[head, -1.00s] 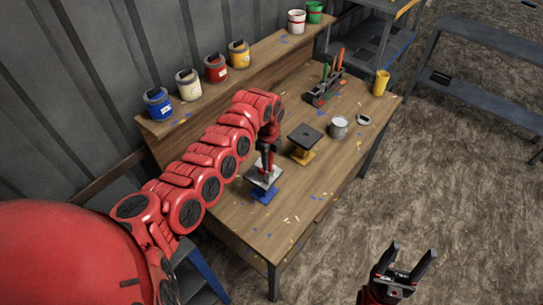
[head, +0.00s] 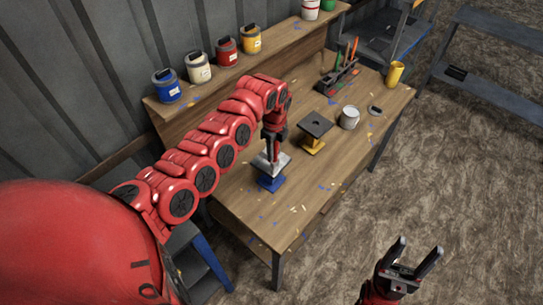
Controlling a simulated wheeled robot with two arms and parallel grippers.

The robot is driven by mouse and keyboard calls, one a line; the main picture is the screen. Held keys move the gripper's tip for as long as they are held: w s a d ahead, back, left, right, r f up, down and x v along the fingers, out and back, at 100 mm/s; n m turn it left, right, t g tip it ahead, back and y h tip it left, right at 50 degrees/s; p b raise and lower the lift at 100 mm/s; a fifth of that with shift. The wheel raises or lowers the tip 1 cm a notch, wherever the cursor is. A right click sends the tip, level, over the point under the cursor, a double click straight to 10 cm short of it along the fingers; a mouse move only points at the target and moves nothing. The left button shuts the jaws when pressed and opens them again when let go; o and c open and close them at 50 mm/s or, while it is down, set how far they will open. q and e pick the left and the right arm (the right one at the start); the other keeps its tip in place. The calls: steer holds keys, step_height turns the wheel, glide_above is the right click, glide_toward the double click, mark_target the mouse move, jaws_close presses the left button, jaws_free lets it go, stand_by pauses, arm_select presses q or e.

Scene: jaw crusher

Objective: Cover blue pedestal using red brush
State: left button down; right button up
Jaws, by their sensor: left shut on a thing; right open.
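The blue pedestal (head: 270,184) stands on the workbench (head: 235,205), with a light grey square plate on top. My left gripper (head: 273,148) is over this plate, pointing down. It is shut on a thin upright thing, taken as the red brush, mostly hidden by the fingers; its lower end is at or just above the plate, and I cannot tell whether it touches. My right gripper (head: 416,258) is open and empty, over the floor in front of the bench.
A yellow pedestal (head: 312,146) with a dark top stands right of the blue one, beside a grey can (head: 349,118). A rack (head: 337,82) with brushes and a yellow cup (head: 395,74) are further back. Paint cans, including a blue one (head: 165,86), line the shelf.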

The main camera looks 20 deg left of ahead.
arm_select(q)
steer(key=shift+w+d+f+b, duration=0.15)
steer(key=shift+w+f+b, duration=0.15)
steer(key=shift+b, duration=0.35)
steer(key=shift+w+d+r, duration=0.1)
steer(key=shift+w+r, duration=0.1)
steer(key=shift+w, duration=0.15)
steer(key=shift+w+d+f+b, duration=0.2)
steer(key=shift+w+b, duration=0.35)
steer(key=shift+b, duration=0.55)
steer(key=w+b, duration=0.1)
steer(key=b, duration=0.1)
steer(key=w+d+b, duration=0.1)
steer(key=w+b, duration=0.1)
steer(key=b, duration=0.1)
steer(key=w+b, duration=0.2)
steer(key=shift+w+d+r, duration=0.15)
steer(key=shift+d+r, duration=0.05)
steer(key=shift+r, duration=0.2)
steer(key=shift+r, duration=0.1)
steer(key=shift+r+p, duration=0.55)
steer(key=shift+r, duration=1.9)
